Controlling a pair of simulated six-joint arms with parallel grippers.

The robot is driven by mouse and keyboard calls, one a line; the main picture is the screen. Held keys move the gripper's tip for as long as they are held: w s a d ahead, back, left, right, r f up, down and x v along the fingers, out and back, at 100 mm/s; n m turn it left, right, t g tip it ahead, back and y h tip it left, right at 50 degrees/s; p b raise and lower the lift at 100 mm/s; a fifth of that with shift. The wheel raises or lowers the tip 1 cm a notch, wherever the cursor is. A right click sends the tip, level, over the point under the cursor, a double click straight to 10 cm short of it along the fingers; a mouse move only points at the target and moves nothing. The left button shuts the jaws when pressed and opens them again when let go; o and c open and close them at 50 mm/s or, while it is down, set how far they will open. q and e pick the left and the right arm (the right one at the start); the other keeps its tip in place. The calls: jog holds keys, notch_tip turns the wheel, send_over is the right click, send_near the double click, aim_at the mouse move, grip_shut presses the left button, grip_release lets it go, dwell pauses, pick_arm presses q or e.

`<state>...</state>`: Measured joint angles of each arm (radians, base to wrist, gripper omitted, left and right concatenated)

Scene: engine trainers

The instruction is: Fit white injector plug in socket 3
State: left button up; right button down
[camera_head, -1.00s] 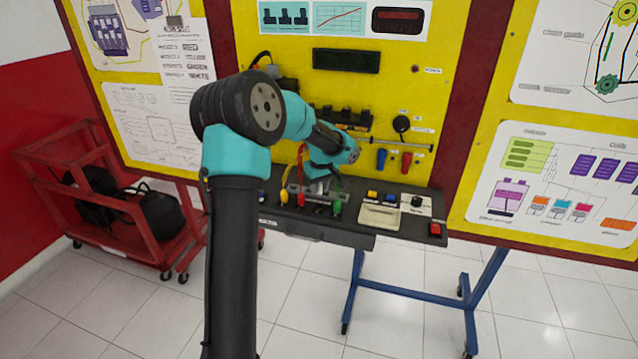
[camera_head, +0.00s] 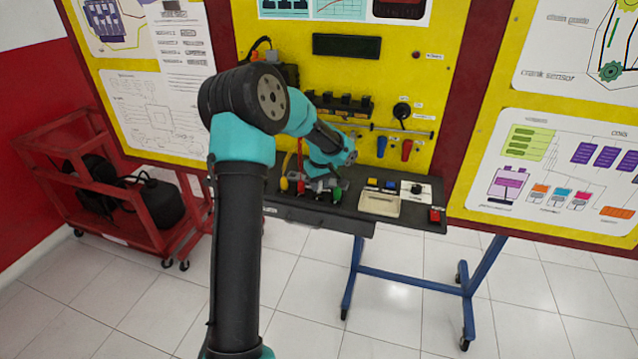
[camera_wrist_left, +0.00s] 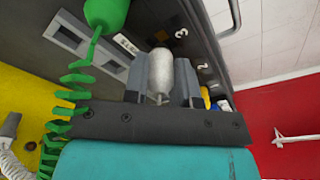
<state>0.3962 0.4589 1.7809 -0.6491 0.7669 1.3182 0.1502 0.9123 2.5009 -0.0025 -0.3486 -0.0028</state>
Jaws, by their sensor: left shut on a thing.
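My left gripper (camera_head: 320,184) reaches down to the dark console (camera_head: 384,218), over its row of sockets. In the left wrist view its two grey fingers (camera_wrist_left: 160,82) are shut on the white injector plug (camera_wrist_left: 160,70), one finger on each side. In the head view the plug is mostly hidden by the gripper. My right gripper is not in view.
A green plug (camera_wrist_left: 105,12) with a coiled cord is close beside the gripper. Grey rectangular sockets (camera_wrist_left: 68,36) lie near it. Yellow (camera_head: 284,184) and red plugs stand left of the gripper. The yellow panel (camera_head: 440,75) rises behind the console.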

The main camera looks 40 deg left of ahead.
pick_arm(q)
jog(key=shift+f, duration=0.85)
dwell(0.9)
jog(key=o, duration=0.7)
jog(key=shift+c, duration=0.2)
jog(key=shift+r, duration=0.1)
jog(key=shift+s+d+r, duration=0.1)
jog(key=shift+d+r, duration=0.05)
jog(key=shift+r, duration=1.15)
jog(key=shift+d+r, duration=0.15)
jog(key=shift+r, duration=1.15)
jog(key=shift+r, duration=1.1)
jog(key=shift+o, duration=0.3)
